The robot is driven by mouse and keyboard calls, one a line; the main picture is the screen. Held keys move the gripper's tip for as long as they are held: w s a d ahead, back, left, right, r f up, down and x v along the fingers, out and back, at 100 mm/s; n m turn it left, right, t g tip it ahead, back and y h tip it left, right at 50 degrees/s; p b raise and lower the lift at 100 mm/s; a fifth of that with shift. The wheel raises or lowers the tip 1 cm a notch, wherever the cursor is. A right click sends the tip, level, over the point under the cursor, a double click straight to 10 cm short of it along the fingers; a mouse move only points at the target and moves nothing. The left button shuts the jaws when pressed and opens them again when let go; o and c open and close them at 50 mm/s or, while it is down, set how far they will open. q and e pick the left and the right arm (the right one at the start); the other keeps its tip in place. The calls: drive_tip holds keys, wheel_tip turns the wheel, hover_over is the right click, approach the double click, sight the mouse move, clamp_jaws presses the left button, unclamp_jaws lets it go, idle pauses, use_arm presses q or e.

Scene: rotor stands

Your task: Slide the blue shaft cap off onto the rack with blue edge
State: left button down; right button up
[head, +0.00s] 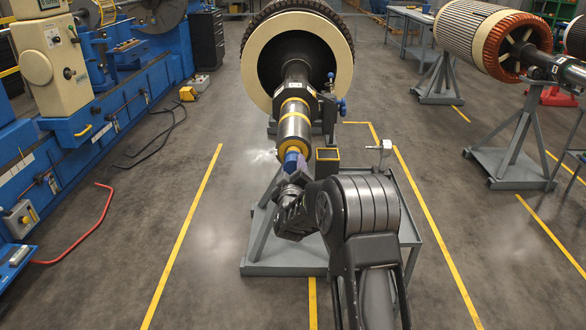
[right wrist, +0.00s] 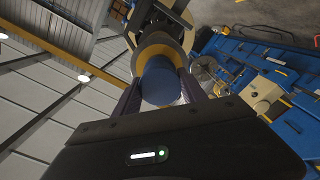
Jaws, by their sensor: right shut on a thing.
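The blue shaft cap (head: 291,157) is on the near end of the rotor's steel shaft (head: 295,127), just beyond a yellow ring. My right gripper (head: 292,173) is at the cap from the near side. In the right wrist view, its two fingers lie on either side of the blue cap (right wrist: 160,82) and are shut on it. The cap still sits against the yellow-edged shaft end (right wrist: 158,52). I cannot make out a rack with a blue edge; my right arm hides part of the area beside the stand. My left gripper is not in view.
The rotor (head: 299,50) rests on a grey stand (head: 285,262). A yellow-rimmed dark box (head: 327,161) and a pale device on a post (head: 379,150) stand right of the cap. A blue lathe (head: 95,120) is at left. Floor between lathe and stand is mostly open.

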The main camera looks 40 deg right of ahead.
drive_tip(key=c, duration=0.4)
drive_tip(key=shift+c, duration=0.2)
drive_tip(key=shift+r, duration=0.15)
drive_tip(key=v, duration=0.8)
idle(0.5)
idle(0.4)
drive_tip(key=shift+r, duration=0.1)
